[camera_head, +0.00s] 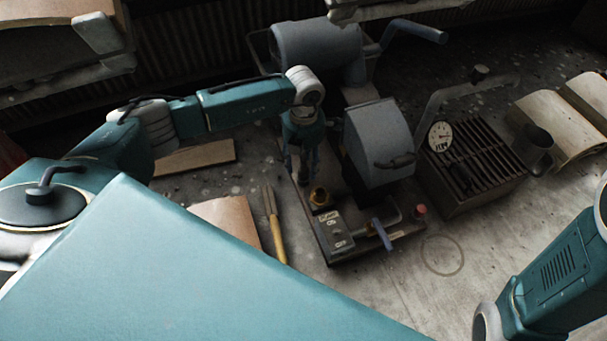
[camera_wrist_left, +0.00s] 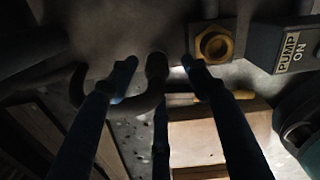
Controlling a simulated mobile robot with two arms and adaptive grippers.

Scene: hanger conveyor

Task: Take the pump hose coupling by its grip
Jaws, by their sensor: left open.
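My left gripper (camera_head: 303,172) reaches down beside the grey pump housing in the head view, above the dark base plate. In the left wrist view its long dark fingers (camera_wrist_left: 158,72) are spread apart. A dark curved hose-like piece (camera_wrist_left: 80,88) runs behind the fingers toward the middle one. Whether this is the pump hose coupling, and whether a finger touches it, I cannot tell. My right gripper is out of view.
A control box labelled "PUMP ON" (camera_wrist_left: 292,50) stands right of the brass fitting. The grey pump housing (camera_head: 378,140) rises close to my left gripper. A yellow-handled tool (camera_head: 277,235) lies left of the base plate. A slatted metal box (camera_head: 470,170) stands at right.

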